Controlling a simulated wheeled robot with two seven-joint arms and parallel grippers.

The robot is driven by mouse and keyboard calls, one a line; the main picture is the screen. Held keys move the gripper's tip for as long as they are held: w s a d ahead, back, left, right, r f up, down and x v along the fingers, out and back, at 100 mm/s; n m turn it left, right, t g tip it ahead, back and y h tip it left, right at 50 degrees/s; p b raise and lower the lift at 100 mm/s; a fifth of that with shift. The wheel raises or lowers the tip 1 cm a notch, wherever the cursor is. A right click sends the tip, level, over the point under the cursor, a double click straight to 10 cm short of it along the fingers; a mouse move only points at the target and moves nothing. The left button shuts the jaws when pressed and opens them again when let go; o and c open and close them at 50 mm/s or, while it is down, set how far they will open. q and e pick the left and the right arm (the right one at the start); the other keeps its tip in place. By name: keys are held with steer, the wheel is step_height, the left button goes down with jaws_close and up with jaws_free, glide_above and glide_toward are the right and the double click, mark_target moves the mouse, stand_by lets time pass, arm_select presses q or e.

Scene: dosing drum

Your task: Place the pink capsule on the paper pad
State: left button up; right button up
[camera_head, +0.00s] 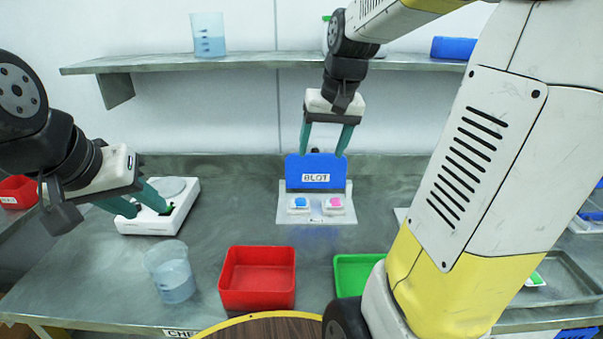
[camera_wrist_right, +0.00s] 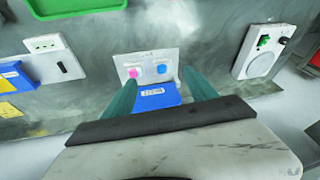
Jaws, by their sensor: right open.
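The pink capsule (camera_head: 335,202) lies on the right of two small white pads on the light plate of the blue BLOT stand (camera_head: 316,172). A blue capsule (camera_head: 301,202) lies on the left pad. The wrist view shows the pink capsule (camera_wrist_right: 132,73) and the blue capsule (camera_wrist_right: 161,69) between and beyond my fingers. My right gripper (camera_head: 323,153) is open and empty above the back of the stand, apart from both capsules. My left gripper (camera_head: 148,209) is at the left, its fingers apart, by the front of a white scale-like device (camera_head: 180,188).
A red bin (camera_head: 257,280), a green tray (camera_head: 355,274) and a beaker of blue liquid (camera_head: 172,275) stand toward the front. A shelf (camera_head: 260,61) crosses the back. My right arm hides much of the right side. The counter around the stand's left is clear.

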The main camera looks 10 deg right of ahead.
steer(key=s+a+n+t, duration=0.1)
steer(key=s+a, duration=0.2)
steer(key=s, duration=0.4)
steer(key=s+a+t+y, duration=0.1)
steer(key=s+a, duration=0.2)
steer(key=s, duration=0.4)
steer(key=shift+s+r+n+t, duration=0.15)
steer(key=shift+r+n+t, duration=0.2)
steer(key=shift+n+t, duration=0.05)
steer(key=shift+c, duration=0.2)
